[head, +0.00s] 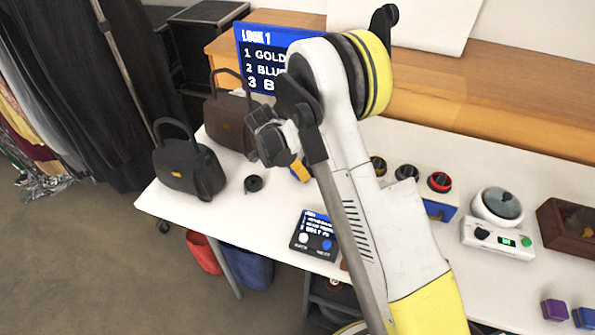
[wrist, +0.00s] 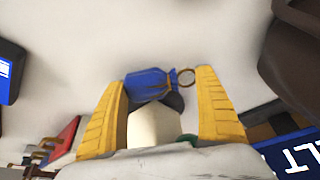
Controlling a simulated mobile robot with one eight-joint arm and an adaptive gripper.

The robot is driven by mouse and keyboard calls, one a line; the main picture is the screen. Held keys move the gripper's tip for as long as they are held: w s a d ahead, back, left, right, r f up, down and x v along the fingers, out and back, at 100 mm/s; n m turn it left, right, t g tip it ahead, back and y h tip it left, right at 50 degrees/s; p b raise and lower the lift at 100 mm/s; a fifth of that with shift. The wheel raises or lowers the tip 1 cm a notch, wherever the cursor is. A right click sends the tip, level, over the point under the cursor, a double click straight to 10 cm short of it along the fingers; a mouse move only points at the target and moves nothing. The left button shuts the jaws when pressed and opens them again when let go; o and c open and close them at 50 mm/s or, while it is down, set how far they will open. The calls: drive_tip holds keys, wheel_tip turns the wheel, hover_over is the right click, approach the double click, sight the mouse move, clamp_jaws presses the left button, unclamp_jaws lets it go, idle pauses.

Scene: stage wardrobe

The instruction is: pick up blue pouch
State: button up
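The blue pouch (wrist: 148,84) lies on the white table top in the wrist view, with a gold ring (wrist: 186,77) at its right end. My gripper (wrist: 162,80) is open, with one yellow finger on each side of the pouch's lower part. The pouch shows between and just past the fingertips, and I cannot tell whether they touch it. A pale block-like shape covers the space between the fingers and hides the pouch's near side. In the head view my gripper (head: 297,170) is over the table, and the pouch is hidden behind my arm.
A black bag (head: 188,172), a brown bag (head: 231,122) and a black tape roll (head: 254,183) are left of my gripper. A button panel (head: 315,236) is in front. Round dials and a white scale (head: 497,235) stand to the right. A blue screen (head: 262,62) stands behind.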

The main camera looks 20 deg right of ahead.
drive_tip(key=c, duration=0.8)
drive_tip(key=shift+c, duration=0.3)
drive_tip(key=shift+r, duration=0.1)
wheel_tip(320, 180, up, 28)
drive_tip(key=p, duration=0.9)
drive_tip(key=shift+p, duration=0.35)
